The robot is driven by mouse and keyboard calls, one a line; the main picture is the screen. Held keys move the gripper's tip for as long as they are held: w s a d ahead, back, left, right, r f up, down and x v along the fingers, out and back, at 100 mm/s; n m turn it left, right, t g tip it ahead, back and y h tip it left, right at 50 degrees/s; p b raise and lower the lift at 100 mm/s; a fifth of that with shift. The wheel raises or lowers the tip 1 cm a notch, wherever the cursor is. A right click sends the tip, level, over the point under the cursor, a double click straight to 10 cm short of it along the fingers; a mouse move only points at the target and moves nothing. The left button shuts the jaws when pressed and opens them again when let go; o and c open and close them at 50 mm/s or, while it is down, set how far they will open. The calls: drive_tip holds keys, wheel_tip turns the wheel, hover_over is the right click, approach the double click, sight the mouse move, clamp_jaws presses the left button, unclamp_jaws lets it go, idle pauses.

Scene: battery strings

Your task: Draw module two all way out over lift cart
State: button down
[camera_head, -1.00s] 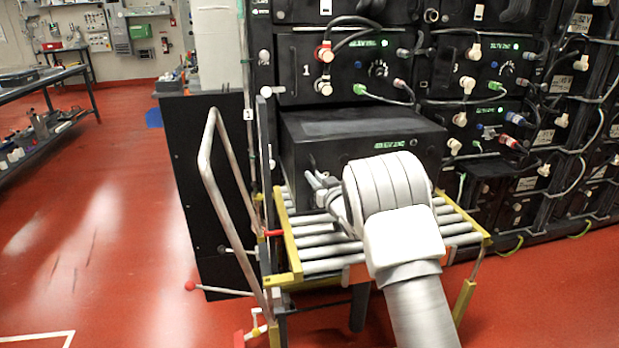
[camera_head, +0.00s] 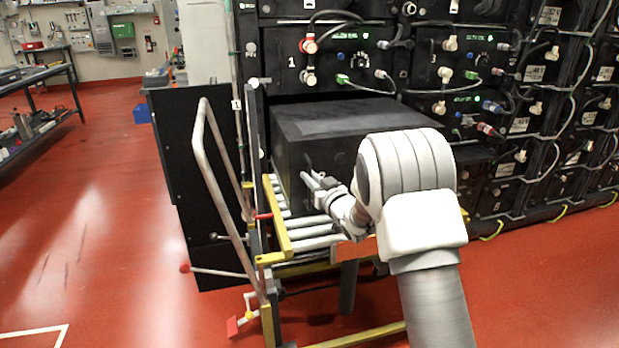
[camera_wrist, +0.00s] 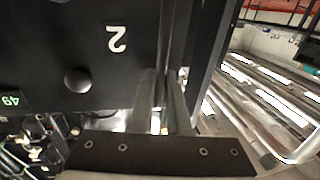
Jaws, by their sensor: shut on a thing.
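Module two (camera_head: 345,115) is a black box standing far out of its slot in the battery rack, resting on the rollers of the lift cart (camera_head: 277,228). Its rear end still lies near the slot opening; my arm hides part of its right side. My gripper (camera_head: 318,182) is shut on the handle at the module's front. In the wrist view the module's face (camera_wrist: 60,50) shows an upside-down "2" and a round knob. My gripper's fingers (camera_wrist: 166,98) close around the upright handle (camera_wrist: 168,40) there.
The rack (camera_head: 480,75) holds other modules with cables and connectors above and to the right. The cart has a grey push rail (camera_head: 215,170) and a red-knobbed lever (camera_head: 185,268) on its left. A black panel (camera_head: 180,150) stands behind them. Red floor at left is clear.

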drive_tip(key=shift+s+a, duration=0.2)
drive_tip(key=shift+a, duration=0.1)
drive_tip(key=c, duration=1)
unclamp_jaws()
drive_tip(key=shift+o, duration=0.5)
drive_tip(key=shift+d, duration=0.15)
drive_tip(key=p+v, duration=0.2)
drive_tip(key=v, duration=1.5)
drive_tip(key=shift+p, duration=0.4)
drive_tip(key=shift+s+d+r, duration=0.1)
drive_tip(key=shift+d, duration=0.05)
